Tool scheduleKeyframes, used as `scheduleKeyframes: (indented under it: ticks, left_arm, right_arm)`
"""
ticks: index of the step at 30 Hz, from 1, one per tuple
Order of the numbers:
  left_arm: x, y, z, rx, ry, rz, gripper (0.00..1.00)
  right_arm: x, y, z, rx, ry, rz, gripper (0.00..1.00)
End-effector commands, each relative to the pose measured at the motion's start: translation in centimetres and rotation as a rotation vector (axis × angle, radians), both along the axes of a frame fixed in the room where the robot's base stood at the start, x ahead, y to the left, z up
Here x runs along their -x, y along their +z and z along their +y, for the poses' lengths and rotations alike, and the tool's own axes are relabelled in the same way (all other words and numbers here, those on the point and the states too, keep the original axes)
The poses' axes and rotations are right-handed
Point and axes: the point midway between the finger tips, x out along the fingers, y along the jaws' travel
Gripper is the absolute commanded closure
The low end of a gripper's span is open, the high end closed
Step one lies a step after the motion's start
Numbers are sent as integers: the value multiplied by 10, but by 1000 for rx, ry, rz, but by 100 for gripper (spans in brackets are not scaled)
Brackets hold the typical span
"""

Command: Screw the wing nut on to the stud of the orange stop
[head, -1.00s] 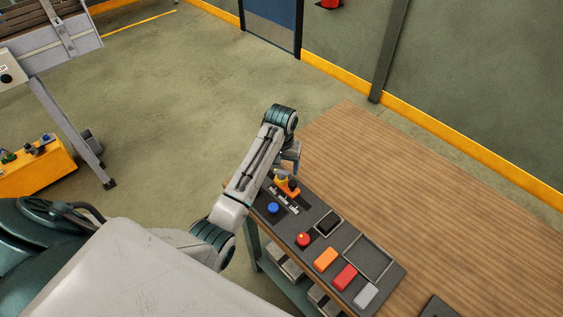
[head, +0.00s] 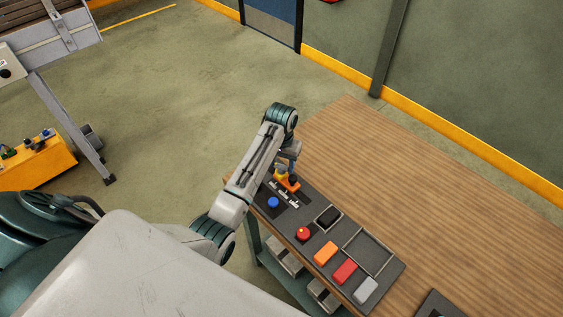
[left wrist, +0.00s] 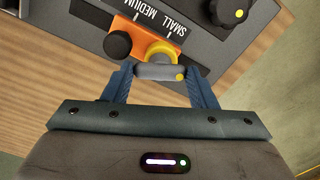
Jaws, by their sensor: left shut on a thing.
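The orange stop (left wrist: 138,36) sits on the dark board, beside the printed words SMALL and MEDIUM. It also shows in the head view (head: 291,187). A black round knob (left wrist: 117,45) is at one end of it. The wing nut (left wrist: 160,72) shows a grey bar with a yellow dot at one end, against a round yellow part at the stop's other end. My left gripper (left wrist: 160,76) is shut on the grey bar, one blue finger at each end. The stud is hidden, and I cannot tell how far the nut is on it. My right gripper is not in view.
The dark board (head: 345,287) lies along the wooden bench's (head: 420,200) near edge. It bears a blue knob (head: 273,202), a red knob (head: 303,234), a small black compartment (head: 328,217), a larger tray (head: 390,261) and several coloured blocks. The bench behind is clear.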

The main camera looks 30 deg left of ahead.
Motion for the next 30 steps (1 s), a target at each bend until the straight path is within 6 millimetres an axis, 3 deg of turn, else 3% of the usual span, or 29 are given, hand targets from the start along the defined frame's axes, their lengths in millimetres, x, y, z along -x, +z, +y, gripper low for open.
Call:
scheduleKeyframes:
  ticks: [4,8,13,24,30]
  left_arm:
    - [0,0,0,0,-195,0,84]
    - [1,0,0,1,-363,3,100]
    - [2,-1,0,2,-499,7,100]
    - [4,-4,1,3,-539,14,100]
    - [4,-4,1,4,-765,16,100]
  right_arm:
    - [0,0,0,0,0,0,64]
    - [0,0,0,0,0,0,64]
    - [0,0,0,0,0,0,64]
    - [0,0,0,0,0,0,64]
    - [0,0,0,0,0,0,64]
